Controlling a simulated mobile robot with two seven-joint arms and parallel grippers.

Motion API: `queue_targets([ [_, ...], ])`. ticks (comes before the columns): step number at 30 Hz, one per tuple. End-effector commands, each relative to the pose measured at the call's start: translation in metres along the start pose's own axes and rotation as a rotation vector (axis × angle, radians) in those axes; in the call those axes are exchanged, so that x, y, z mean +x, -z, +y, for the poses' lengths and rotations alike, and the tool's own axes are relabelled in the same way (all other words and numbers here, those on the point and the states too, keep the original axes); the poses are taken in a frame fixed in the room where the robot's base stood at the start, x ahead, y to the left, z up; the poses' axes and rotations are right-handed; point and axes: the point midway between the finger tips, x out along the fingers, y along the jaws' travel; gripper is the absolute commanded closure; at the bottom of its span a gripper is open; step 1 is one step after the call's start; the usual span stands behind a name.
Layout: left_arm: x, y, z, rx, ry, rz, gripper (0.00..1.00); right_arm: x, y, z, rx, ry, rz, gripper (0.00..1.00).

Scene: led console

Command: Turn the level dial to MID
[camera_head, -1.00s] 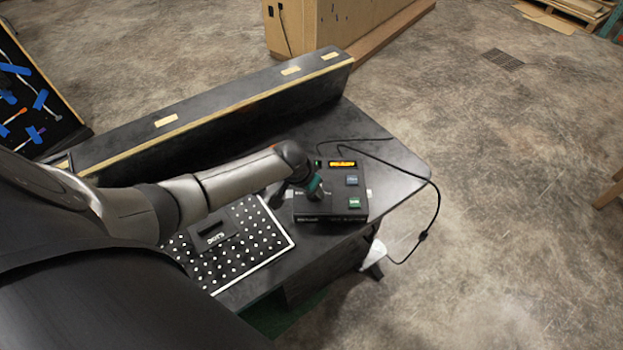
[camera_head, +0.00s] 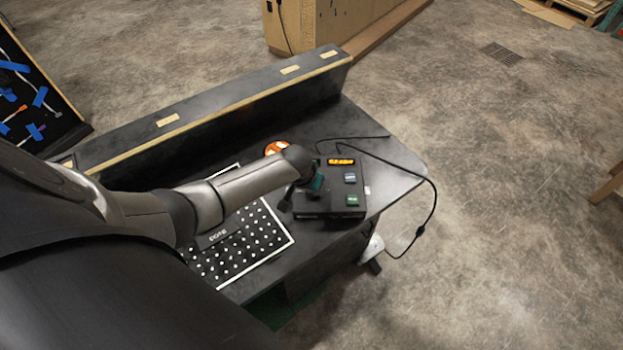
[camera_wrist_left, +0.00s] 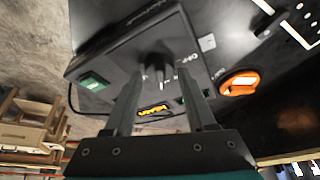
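The black console (camera_head: 335,206) sits near the right end of the dark table, with a lit orange display (camera_head: 341,161), a blue button (camera_head: 350,177) and a green button (camera_head: 352,200). My left gripper (camera_head: 309,192) is over the console's left part. In the left wrist view, the black level dial (camera_wrist_left: 157,62) stands on the console face, ahead of and between the fingertips of my left gripper (camera_wrist_left: 160,77). The fingers are apart, with a gap around the dial; contact is not visible. My right gripper is not in view.
An orange round object (camera_head: 278,147) lies left of the console; it also shows in the wrist view (camera_wrist_left: 240,83). A white-dotted black board (camera_head: 250,248) lies at the table's front. A cable (camera_head: 436,205) hangs off the right edge. A long black ledge (camera_head: 215,112) bounds the back.

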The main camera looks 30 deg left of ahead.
Motion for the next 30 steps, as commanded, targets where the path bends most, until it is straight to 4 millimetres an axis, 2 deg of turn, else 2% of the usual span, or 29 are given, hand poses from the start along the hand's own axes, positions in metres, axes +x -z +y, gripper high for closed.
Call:
queue_targets([
  [1,0.0,0.0,0.0,0.0,0.0,0.0,0.37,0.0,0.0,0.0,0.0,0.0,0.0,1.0],
  [5,0.0,0.0,0.0,0.001,0.0,0.0,0.23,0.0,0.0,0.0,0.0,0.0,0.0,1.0],
  [16,-0.006,0.0,-0.001,0.001,0.001,0.0,0.23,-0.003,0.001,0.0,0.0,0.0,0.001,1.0],
  [20,-0.02,0.001,-0.001,0.003,0.0,0.0,0.23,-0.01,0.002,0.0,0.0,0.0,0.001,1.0],
  [30,-0.072,0.001,-0.001,0.001,0.0,0.001,0.23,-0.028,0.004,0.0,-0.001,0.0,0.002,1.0],
])
